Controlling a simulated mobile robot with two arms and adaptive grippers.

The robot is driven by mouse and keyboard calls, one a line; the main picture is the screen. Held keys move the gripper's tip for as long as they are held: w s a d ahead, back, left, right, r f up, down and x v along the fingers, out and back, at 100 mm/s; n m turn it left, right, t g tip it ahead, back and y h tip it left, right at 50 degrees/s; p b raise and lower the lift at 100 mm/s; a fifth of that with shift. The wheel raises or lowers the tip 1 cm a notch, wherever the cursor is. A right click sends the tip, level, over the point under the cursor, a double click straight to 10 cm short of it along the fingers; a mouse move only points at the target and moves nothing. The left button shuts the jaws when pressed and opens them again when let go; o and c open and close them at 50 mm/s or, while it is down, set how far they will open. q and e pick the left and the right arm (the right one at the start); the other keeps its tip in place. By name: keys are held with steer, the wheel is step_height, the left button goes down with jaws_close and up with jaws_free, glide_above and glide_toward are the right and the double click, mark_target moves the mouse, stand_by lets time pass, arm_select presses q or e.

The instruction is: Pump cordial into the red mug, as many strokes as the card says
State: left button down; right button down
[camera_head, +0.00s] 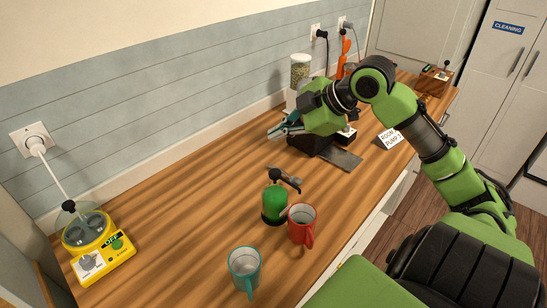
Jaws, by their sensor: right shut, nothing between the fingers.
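The red mug (302,236) stands upright on the wooden counter, its handle towards the front edge. Close beside it on the left stands a green pump bottle (272,207) with a dark pump head (284,178), its spout reaching towards the mug. A white card (390,139) with black lettering stands farther back on the right; the word PUMP shows, but I cannot read all of it. My right gripper (279,129) is shut and empty above the counter, well behind the bottle and mug. My left gripper is not in view.
A teal mug (245,270) stands in front. A yellow device marked OFF (107,262) is plugged in at left. A dark machine (311,143) and a jar (300,70) stand near my right gripper. A wooden box (433,82) is far right. The left-middle counter is clear.

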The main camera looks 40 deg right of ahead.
steer(key=f, duration=0.1)
steer(key=b, duration=0.7)
glide_above(277, 173)
step_height(277, 173, down, 6)
steer(key=shift+r, duration=0.1)
step_height(277, 173, down, 2)
steer(key=shift+f+b, duration=0.1)
steer(key=shift+b, duration=0.45)
steer(key=shift+f, duration=0.1)
stand_by(0.5)
steer(key=shift+f, duration=0.3)
